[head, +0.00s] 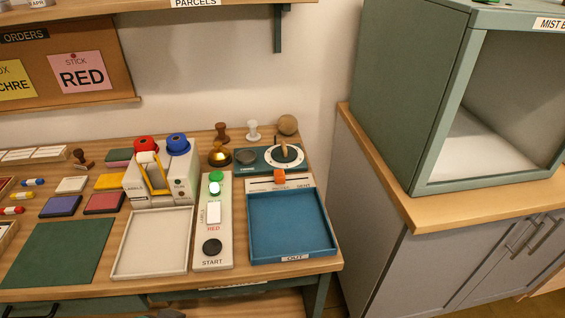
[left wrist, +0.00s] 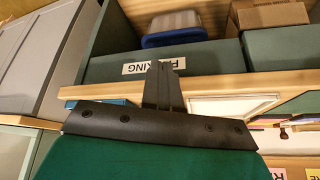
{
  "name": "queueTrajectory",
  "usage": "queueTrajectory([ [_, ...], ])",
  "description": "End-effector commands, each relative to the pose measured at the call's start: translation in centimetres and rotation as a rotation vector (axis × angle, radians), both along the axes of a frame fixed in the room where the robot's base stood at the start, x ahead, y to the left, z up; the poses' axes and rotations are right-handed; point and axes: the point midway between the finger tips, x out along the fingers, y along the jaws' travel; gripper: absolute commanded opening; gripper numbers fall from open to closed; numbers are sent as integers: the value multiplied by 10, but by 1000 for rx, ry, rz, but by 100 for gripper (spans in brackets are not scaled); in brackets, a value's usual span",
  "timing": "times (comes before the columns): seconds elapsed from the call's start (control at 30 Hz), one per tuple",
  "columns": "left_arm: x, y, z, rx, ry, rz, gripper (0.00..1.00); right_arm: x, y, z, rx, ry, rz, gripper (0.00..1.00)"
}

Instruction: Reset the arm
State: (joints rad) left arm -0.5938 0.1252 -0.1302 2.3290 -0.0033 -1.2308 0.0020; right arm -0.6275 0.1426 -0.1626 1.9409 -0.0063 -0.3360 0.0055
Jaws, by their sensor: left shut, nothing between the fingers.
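My left gripper (left wrist: 160,85) shows in the left wrist view with its dark fingers together and nothing between them. I cannot tell whether the fingers touch anything. In the head view no arm clearly shows; a small dark shape at the bottom edge is too cut off to identify. My right gripper is in neither view.
The wooden table holds a blue OUT tray (head: 291,226), a pale tray (head: 152,241), a START button panel (head: 212,222), a tape dispenser (head: 160,175) and a green mat (head: 58,252). A green cabinet (head: 410,90) stands right. The wrist view shows a blue-rimmed bin (left wrist: 174,32) and cardboard box (left wrist: 268,15).

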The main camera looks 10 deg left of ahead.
Motion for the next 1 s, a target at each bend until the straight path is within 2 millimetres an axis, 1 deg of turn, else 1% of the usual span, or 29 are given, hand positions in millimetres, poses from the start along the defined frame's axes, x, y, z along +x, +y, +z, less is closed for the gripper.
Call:
queueTrajectory([
  [0.03, 5, -2, -8, -7, -31, -5, 0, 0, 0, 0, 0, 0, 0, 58],
  [0.2, 24, -10, -34, -41, -190, -23, 0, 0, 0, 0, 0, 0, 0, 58],
  [0.3, 32, -15, -46, -63, -291, -33, 0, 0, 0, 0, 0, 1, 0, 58],
  [0.4, 36, -18, -54, -81, -370, -42, 0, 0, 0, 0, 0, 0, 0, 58],
  [0.6, 38, -21, -59, -101, -453, -49, 0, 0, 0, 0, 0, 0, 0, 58],
  [1.0, 39, -21, -58, -103, -462, -50, 0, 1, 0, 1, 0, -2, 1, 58],
])
